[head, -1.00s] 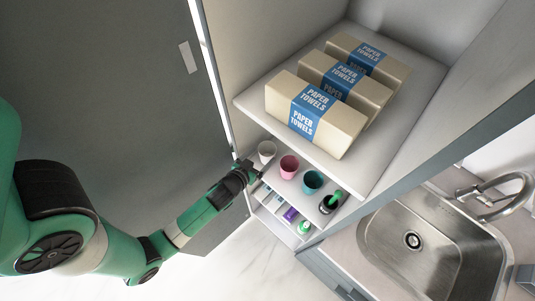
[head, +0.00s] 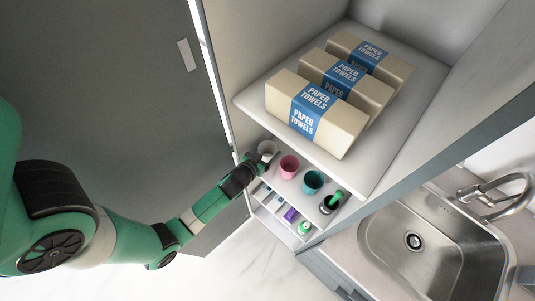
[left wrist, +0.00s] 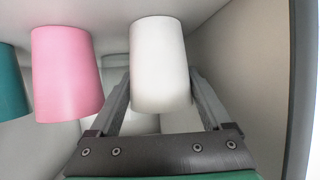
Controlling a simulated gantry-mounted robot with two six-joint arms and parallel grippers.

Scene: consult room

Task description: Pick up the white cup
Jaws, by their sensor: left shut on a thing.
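The white cup (head: 267,147) stands at the left end of a row of cups on the cabinet's middle shelf. In the left wrist view the white cup (left wrist: 160,62) is between the two fingers of my left gripper (left wrist: 160,95). In the head view my left gripper (head: 257,160) reaches in from the left and is shut on the cup, partly covering it. The cup looks upright. My right gripper does not show.
A pink cup (head: 289,167) stands close to the right, then a teal cup (head: 312,182) and a dark cup with green contents (head: 331,202). The upper shelf (head: 250,102) holds paper towel packs (head: 316,112). The open cabinet door is at left, a sink (head: 436,246) at right.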

